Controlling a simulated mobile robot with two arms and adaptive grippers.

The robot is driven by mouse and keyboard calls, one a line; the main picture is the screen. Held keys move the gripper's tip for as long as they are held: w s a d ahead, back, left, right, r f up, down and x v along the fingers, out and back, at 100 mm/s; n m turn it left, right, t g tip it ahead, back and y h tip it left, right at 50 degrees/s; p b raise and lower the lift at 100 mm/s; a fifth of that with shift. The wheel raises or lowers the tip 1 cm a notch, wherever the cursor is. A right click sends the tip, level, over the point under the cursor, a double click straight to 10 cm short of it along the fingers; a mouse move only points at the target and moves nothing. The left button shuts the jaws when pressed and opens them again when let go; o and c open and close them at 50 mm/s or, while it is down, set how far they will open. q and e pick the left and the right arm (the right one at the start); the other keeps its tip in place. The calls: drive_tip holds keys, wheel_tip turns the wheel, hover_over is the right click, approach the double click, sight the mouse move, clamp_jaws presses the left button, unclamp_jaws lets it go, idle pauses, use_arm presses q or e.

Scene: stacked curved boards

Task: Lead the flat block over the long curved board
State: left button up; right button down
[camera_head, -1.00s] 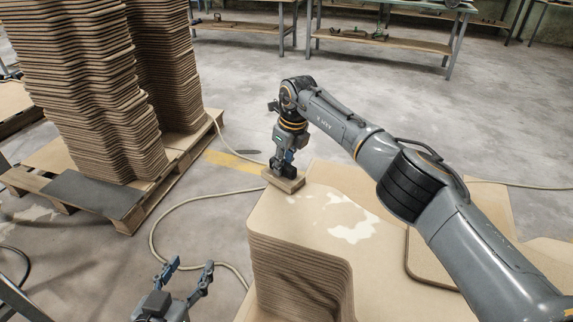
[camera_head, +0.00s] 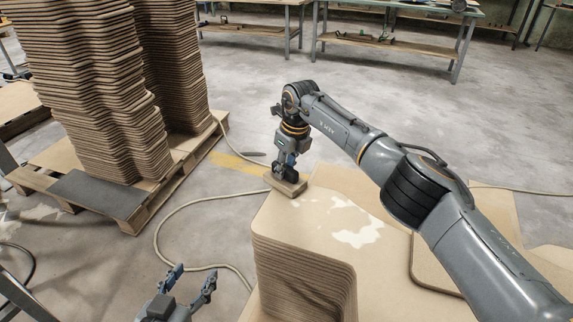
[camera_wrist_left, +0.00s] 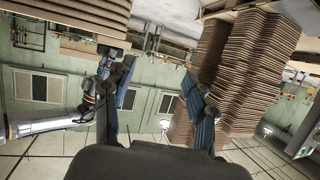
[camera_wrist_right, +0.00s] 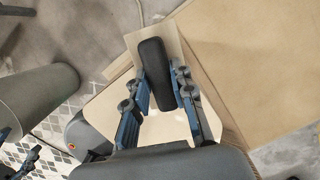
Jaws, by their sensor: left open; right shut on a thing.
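The flat block (camera_head: 286,184) is a small tan wooden slab with a dark grip on top; it is at the far left end of the long curved board (camera_head: 305,203). The board is the top of a stack, tan with pale patches. My right gripper (camera_head: 286,172) is shut on the block's black grip (camera_wrist_right: 153,75), and the block (camera_wrist_right: 172,42) shows beneath it in the right wrist view. Whether the block touches the board is hard to tell. My left gripper (camera_head: 192,285) is open and empty, left of the stack; its spread fingers (camera_wrist_left: 160,95) also show in the left wrist view.
Tall stacks of curved boards (camera_head: 85,85) stand on a wooden pallet (camera_head: 135,212) at left. A hose (camera_head: 190,203) curves over the floor between pallet and board stack. More flat boards (camera_head: 435,270) lie at right. Workbenches (camera_head: 390,45) are at the back.

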drive_tip(key=shift+s+a+f+p, duration=0.15)
drive_tip(key=shift+s+a+p, duration=0.05)
drive_tip(key=shift+s+p, duration=0.25)
drive_tip(key=shift+s+a+p, duration=0.15)
drive_tip(key=shift+s+p, duration=0.3)
drive_tip(key=shift+s, duration=0.05)
drive_tip(key=shift+s+a+p, duration=0.2)
drive_tip(key=shift+s+p, duration=0.15)
drive_tip(key=shift+p, duration=0.1)
use_arm(q)
drive_tip(key=s+a+f+g+y, duration=0.1)
drive_tip(key=s+a+f+g, duration=0.1)
drive_tip(key=s+f+g, duration=0.3)
drive_tip(key=s+a+f+g+y, duration=0.1)
drive_tip(key=s+a+f+g, duration=0.2)
drive_tip(key=s, duration=0.6)
drive_tip(key=shift+s+f+n+g+y+p, duration=0.3)
drive_tip(key=shift+f+g+y+p, duration=0.15)
drive_tip(key=shift+f+g, duration=0.45)
use_arm(e)
drive_tip(key=shift+s+a, duration=0.25)
drive_tip(key=shift+s, duration=0.2)
use_arm(q)
drive_tip(key=shift+a+r, duration=0.1)
drive_tip(key=shift+a, duration=0.05)
use_arm(e)
drive_tip(key=shift+r, duration=0.25)
